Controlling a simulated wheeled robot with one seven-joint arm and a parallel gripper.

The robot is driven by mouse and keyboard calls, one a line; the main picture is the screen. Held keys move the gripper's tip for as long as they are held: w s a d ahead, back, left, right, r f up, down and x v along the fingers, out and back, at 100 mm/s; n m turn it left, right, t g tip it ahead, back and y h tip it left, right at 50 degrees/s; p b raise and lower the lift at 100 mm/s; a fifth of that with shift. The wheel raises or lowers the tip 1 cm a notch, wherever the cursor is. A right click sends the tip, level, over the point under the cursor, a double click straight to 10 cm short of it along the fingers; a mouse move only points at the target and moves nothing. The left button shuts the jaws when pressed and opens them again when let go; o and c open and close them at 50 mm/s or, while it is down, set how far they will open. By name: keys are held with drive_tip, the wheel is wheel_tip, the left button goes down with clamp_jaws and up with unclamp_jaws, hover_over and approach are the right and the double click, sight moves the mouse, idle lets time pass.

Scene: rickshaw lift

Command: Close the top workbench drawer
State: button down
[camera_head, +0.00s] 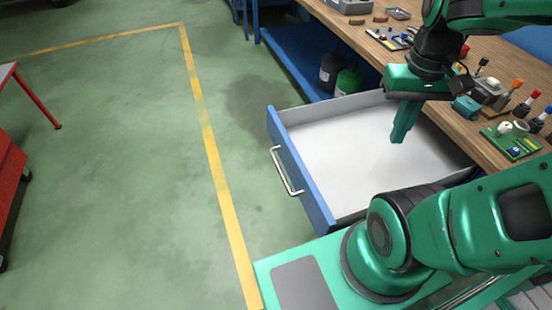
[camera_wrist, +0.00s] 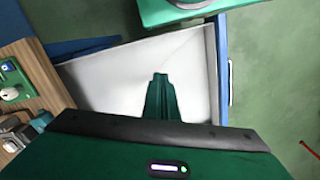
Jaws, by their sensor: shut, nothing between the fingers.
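The top workbench drawer (camera_head: 298,178) stands pulled out from the wooden workbench (camera_head: 459,131). It has a blue front, pale walls and an empty-looking white floor. Its silver handle (camera_head: 286,171) is on the front, facing left. My gripper (camera_head: 399,138) points down over the drawer, nearer its bench side, and its fingers are shut with nothing between them. In the wrist view, the fingers (camera_wrist: 160,76) show against the drawer's white floor (camera_wrist: 110,80), and the blue front (camera_wrist: 222,70) is to their right. I cannot tell how far the fingertips are above the floor.
Bottles, screwdrivers and a green circuit board (camera_head: 512,142) lie on the bench top. A blue lower shelf (camera_head: 300,70) holds a black and a green canister (camera_head: 348,82). Green floor with a yellow line (camera_head: 205,130) is open left of the drawer. A red cart (camera_head: 10,170) stands far left.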

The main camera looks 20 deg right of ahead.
drive_tip(key=w+a+f+n+h, duration=0.2)
drive_tip(key=w+a+f+n, duration=0.1)
drive_tip(key=w+a+n, duration=0.95)
drive_tip(key=w+a+f+n+h, duration=0.1)
drive_tip(key=w+a+f+n, duration=0.3)
drive_tip(key=a, duration=0.5)
drive_tip(key=w+a+f+n, duration=0.2)
drive_tip(key=a+f+n, duration=0.3)
drive_tip(key=a, duration=0.4)
drive_tip(key=d+f, duration=0.6)
drive_tip(key=f, duration=0.3)
drive_tip(key=shift+d+n, duration=0.25)
drive_tip(key=shift+n, duration=0.2)
drive_tip(key=shift+f, duration=0.1)
